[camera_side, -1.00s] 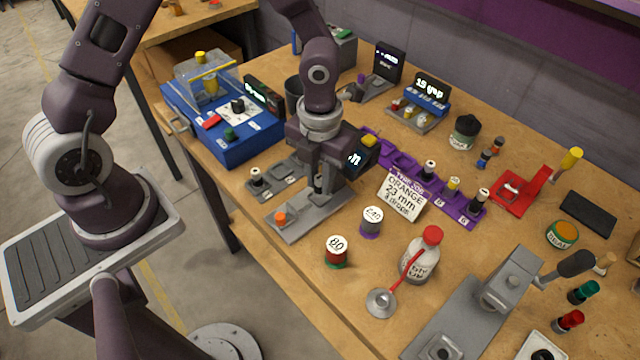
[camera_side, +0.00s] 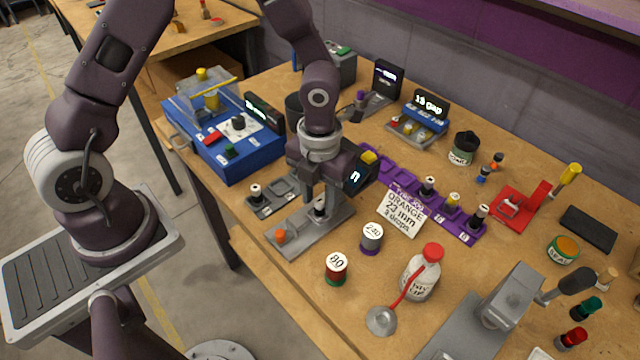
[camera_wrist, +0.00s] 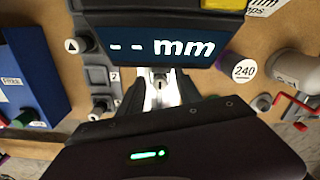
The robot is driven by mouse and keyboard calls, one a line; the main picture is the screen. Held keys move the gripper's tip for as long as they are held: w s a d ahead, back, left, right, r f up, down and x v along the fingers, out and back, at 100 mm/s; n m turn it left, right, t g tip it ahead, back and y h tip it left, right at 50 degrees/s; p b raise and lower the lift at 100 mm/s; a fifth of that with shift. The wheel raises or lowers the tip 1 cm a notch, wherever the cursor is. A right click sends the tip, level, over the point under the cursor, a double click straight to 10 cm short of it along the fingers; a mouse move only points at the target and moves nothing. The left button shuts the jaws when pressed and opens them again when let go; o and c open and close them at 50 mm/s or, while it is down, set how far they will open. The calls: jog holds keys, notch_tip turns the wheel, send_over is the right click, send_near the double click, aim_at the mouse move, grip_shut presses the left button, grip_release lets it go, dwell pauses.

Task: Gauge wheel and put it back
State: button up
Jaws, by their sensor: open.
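A small dark wheel piece (camera_side: 320,208) with a pale top stands on the grey gauge base (camera_side: 292,238), which has an orange knob (camera_side: 281,236) at its front end. My gripper (camera_side: 319,198) is open, pointing down, with its fingers on either side of the piece. In the wrist view the piece (camera_wrist: 160,82) shows between the bright fingers; the gripper hides part of the base. The gauge display (camera_wrist: 160,47) reads "-- mm".
A purple track (camera_side: 405,179) with several pieces lies right, behind the card (camera_side: 402,213) reading "ORANGE 23 mm". Cans marked 80 (camera_side: 335,268) and 240 (camera_side: 371,238) and a bottle (camera_side: 422,272) stand in front. A blue machine (camera_side: 225,140) stands left.

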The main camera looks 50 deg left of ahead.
aim_at(319, 199)
notch_tip(319, 199, up, 11)
jog(key=s+a+r+n+t, duration=0.2)
jog(key=s+r+n, duration=0.5)
jog(key=n, duration=0.9)
jog(key=s+a+r+n+t, duration=0.3)
jog(key=s+r+n, duration=0.4)
jog(key=n, duration=1)
jog(key=shift+s+a+r+t, duration=0.3)
jog(key=shift+s+a, duration=0.35)
jog(key=shift+s, duration=0.9)
jog(key=shift+c, duration=0.2)
